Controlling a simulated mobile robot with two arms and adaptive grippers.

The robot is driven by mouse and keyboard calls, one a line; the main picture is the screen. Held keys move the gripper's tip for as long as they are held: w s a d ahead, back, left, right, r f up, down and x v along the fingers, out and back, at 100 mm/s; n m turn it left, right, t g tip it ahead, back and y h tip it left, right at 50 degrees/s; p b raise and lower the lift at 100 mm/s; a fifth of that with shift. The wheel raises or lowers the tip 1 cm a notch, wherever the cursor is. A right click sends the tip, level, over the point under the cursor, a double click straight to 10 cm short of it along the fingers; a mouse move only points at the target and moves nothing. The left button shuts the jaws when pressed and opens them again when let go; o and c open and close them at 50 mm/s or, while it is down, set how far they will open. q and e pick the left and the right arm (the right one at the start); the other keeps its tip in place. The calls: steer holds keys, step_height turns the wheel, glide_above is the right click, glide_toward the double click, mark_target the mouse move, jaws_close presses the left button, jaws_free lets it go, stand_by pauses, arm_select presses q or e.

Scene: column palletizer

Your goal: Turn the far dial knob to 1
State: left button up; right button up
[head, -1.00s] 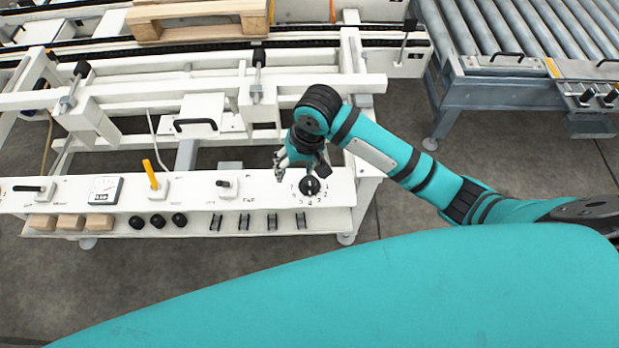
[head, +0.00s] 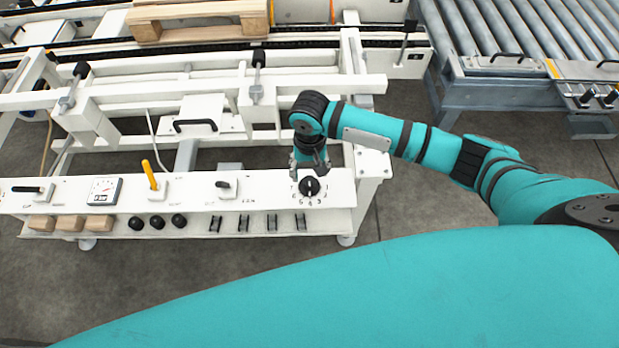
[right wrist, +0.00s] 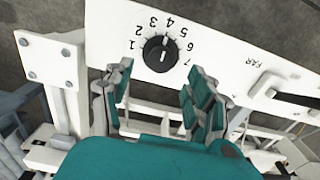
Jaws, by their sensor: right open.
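The far dial knob (head: 309,186) is a round black knob with a white pointer mark on the white control panel (head: 262,198). It also shows in the right wrist view (right wrist: 160,54), with the numbers 1 to 7 around it and the word FAR on the panel nearby. In that view the pointer is towards about 4 or 5, away from the 1. My right gripper (head: 310,168) is open just behind the knob in the head view, its fingers apart and pointing down. No grip on the knob shows. My left gripper is not in view.
Left along the panel are a small black switch (head: 224,184), a yellow lever (head: 150,174) and a gauge (head: 104,190). Wooden blocks (head: 71,222) and black parts lie on the shelf below. A roller conveyor (head: 520,30) stands at the upper right.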

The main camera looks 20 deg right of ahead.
mark_target(309, 181)
steer(key=shift+f, duration=2.8)
steer(key=c, duration=1.1)
steer(key=shift+a+r+n+p, duration=0.1)
steer(key=shift+r+n+p, duration=0.05)
steer(key=shift+n+p, duration=0.45)
steer(key=shift+c, duration=0.2)
steer(key=shift+n+p, duration=0.95)
steer(key=shift+n, duration=0.25)
steer(key=n+p, duration=0.2)
steer(key=n, duration=0.2)
steer(key=shift+n, duration=0.3)
steer(key=n+p, duration=0.1)
steer(key=n, duration=0.3)
steer(key=n+p, duration=0.1)
steer(key=n, duration=0.4)
steer(key=shift+n, duration=0.3)
